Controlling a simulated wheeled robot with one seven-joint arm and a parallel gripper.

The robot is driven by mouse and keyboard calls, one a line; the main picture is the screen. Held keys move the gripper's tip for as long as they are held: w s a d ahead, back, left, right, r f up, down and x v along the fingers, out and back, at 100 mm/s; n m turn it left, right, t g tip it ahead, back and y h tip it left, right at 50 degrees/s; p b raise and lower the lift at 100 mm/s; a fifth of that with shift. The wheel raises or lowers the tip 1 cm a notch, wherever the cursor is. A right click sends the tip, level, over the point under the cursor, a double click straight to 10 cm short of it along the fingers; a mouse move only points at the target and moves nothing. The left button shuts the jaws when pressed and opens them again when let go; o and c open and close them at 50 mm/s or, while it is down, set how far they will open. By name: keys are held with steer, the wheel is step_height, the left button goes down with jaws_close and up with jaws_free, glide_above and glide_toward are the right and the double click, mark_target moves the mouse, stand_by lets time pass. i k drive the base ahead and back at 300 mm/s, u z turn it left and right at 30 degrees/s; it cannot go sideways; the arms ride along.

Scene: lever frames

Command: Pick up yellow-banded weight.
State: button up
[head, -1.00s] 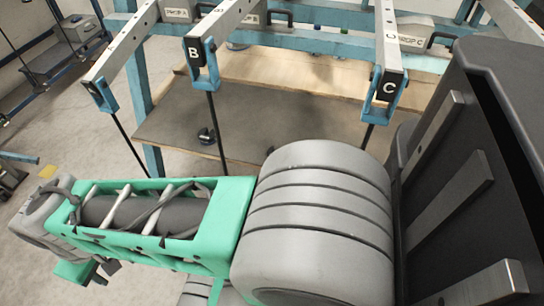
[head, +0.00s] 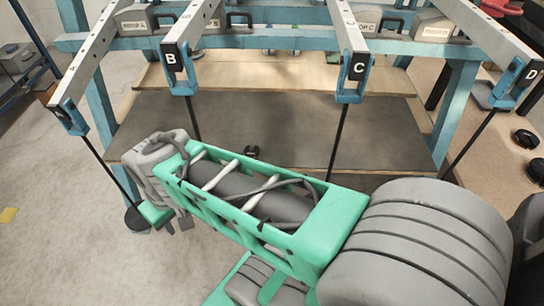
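I cannot make out a weight with a yellow band in the head view. A small dark object (head: 252,152) stands on the grey board behind my arm, with no yellow visible on it. Dark rounded objects (head: 526,138) lie on the tan surface at the right, also without visible yellow. My green and grey arm crosses the lower middle and hides part of the board and floor.
A blue frame (head: 300,43) carries grey levers; labels B, C (head: 357,66) and D (head: 532,75) are readable. Dark rods hang from the lever ends. The left rod ends at a dark disc (head: 137,218). Grey boxes sit along the rail. Concrete floor (head: 50,180) at left is open.

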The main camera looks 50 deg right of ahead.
mark_target(254, 155)
steer(key=u, duration=0.8)
steer(key=k, duration=0.85)
steer(key=u, duration=0.65)
